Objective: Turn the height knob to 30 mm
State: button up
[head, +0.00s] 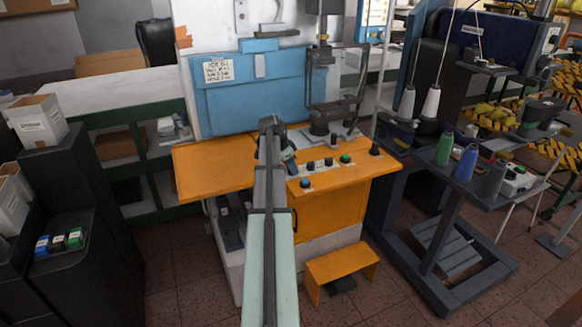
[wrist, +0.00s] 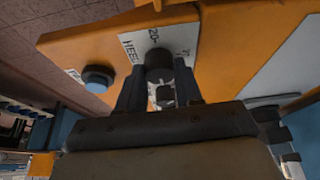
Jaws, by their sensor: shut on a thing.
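My gripper (wrist: 160,92) is shut on a dark round knob (wrist: 159,60) on the orange machine's control panel. The fingers lie on either side of the knob in the wrist view. A white scale plate (wrist: 132,45) behind it shows "HEEL" and "20"; the rest of its lettering is cut off or covered, and I cannot read where the knob points. In the head view my gripper (head: 289,166) is at the left end of the panel's row of controls, and the held knob is hidden there.
A blue button (wrist: 98,78) sits beside the knob; it also shows on the panel's front in the head view (head: 305,183). More dark knobs (head: 328,162) and a green button (head: 345,158) stand to the right. An orange side table (head: 212,168) lies left of my arm.

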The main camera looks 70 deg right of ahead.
jog(key=n, duration=0.2)
jog(key=n+t+h, duration=0.1)
jog(key=n, duration=0.1)
jog(key=shift+s+a+n, duration=0.1)
jog(key=shift+s+n, duration=0.05)
jog(key=shift+n, duration=0.15)
jog(key=n+t, duration=0.2)
jog(key=n, duration=0.2)
jog(key=shift+s, duration=0.1)
jog(key=n+t, duration=0.1)
jog(key=n, duration=0.4)
jog(key=shift+t, duration=0.4)
jog(key=shift+s+n+t+y, duration=0.1)
jog(key=shift+n+t+y, duration=0.45)
jog(key=shift+n, duration=1.25)
jog(key=o, duration=1)
jog(key=shift+o, duration=0.2)
